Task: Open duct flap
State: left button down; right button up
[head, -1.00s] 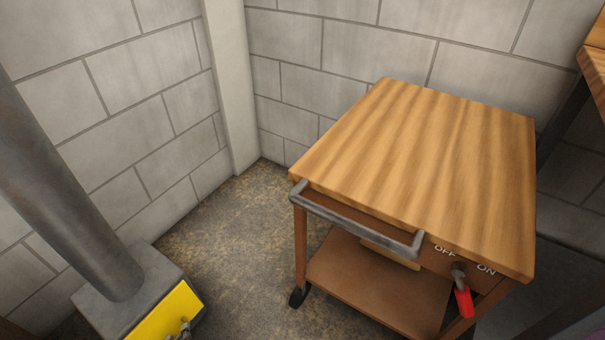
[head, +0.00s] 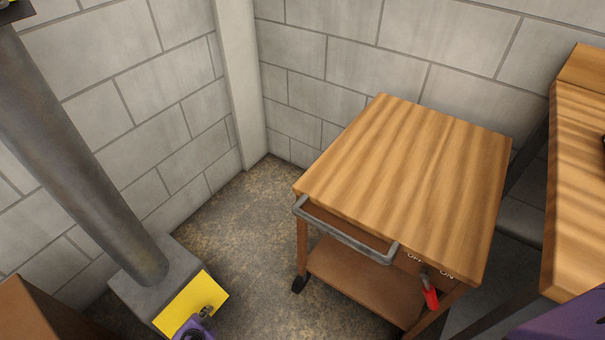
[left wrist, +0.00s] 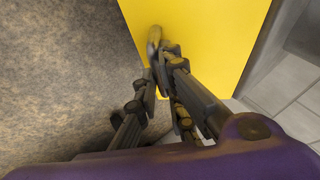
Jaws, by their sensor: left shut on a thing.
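The yellow duct flap (head: 186,302) is on the front of the grey duct box (head: 140,282), low at the left. It fills the top middle of the left wrist view (left wrist: 215,40). My left gripper (head: 206,314) is at the flap's face, shut on its small handle (left wrist: 154,38). The handle's rounded end shows just beyond the fingertips (left wrist: 162,55); the rest is hidden between the fingers. I cannot tell how far the flap stands from the box. My right gripper is out of view.
A round grey duct pipe (head: 80,150) rises from the box. A wooden-topped cart (head: 405,180) with a grey handle bar and red switch lever (head: 430,292) stands at the right. A wooden workbench (head: 580,190) is further right. Speckled floor (head: 250,240) is clear between box and cart.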

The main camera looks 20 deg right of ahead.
pick_arm(q)
jog(key=shift+w+a+r+n+g+h+p, duration=0.15)
jog(key=shift+r+g+h+p, duration=0.45)
jog(key=shift+r, duration=0.9)
jog(key=shift+w+a+r+n+g+h+p, duration=0.1)
jog(key=shift+w+r+n+g+h+p, duration=0.2)
jog(key=shift+r+g, duration=0.9)
jog(key=shift+w+a+r+n+g+h+p, duration=0.1)
jog(key=shift+r+g+h+p, duration=0.35)
jog(key=shift+r, duration=1.4)
jog(key=shift+w+a+r, duration=0.35)
jog(key=shift+w+r, duration=0.1)
jog(key=shift+r, duration=0.25)
jog(key=c, duration=2.2)
grip_release()
jog(key=shift+w, duration=0.1)
jog(key=shift+o, duration=0.4)
jog(key=shift+f, duration=0.1)
jog(key=shift+s, duration=0.2)
